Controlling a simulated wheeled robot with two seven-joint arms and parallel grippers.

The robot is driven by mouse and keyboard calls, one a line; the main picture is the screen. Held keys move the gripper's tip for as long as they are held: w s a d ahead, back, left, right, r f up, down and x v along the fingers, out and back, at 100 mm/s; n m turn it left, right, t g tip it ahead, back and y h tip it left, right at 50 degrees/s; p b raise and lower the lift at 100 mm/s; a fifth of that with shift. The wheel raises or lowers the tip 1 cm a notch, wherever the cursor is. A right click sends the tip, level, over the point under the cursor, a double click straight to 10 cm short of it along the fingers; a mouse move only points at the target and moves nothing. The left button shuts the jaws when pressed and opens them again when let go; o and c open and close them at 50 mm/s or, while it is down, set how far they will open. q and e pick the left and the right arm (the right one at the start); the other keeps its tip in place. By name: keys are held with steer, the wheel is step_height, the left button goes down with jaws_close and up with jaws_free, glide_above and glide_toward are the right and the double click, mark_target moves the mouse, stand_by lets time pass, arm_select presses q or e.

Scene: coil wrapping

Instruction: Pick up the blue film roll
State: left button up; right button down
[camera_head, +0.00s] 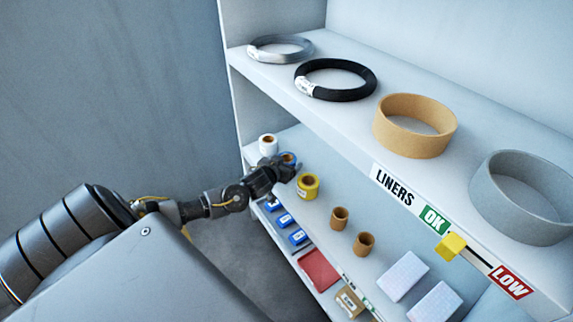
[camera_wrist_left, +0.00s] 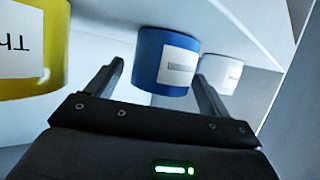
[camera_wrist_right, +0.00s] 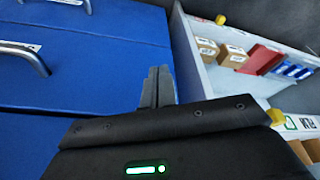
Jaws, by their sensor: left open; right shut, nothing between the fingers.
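The blue film roll (camera_wrist_left: 165,62) has a white label and stands on the lower shelf. In the left wrist view it shows between the two fingers of my left gripper (camera_wrist_left: 155,85), which is open; whether the fingers touch it I cannot tell. In the head view only a bit of the blue roll (camera_head: 288,158) shows behind my left gripper (camera_head: 285,170). A white roll (camera_wrist_left: 222,72) stands beside it on one side and a yellow roll (camera_wrist_left: 35,50) on the other. My right gripper (camera_wrist_right: 158,88) is shut and empty, seen only in the right wrist view.
The upper shelf (camera_head: 345,130) overhangs the rolls and carries several large rings. On the lower shelf are two brown cores (camera_head: 340,218), blue boxes (camera_head: 285,220), and a red item (camera_head: 318,270). Blue panels with metal handles (camera_wrist_right: 85,50) lie near my right gripper.

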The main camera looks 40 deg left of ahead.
mark_target(289, 156)
arm_select(q)
steer(key=x, duration=0.3)
steer(key=shift+w+a+f, duration=0.1)
arm_select(e)
steer(key=shift+v, duration=0.9)
arm_select(q)
steer(key=shift+c, duration=0.2)
steer(key=c, duration=1.1)
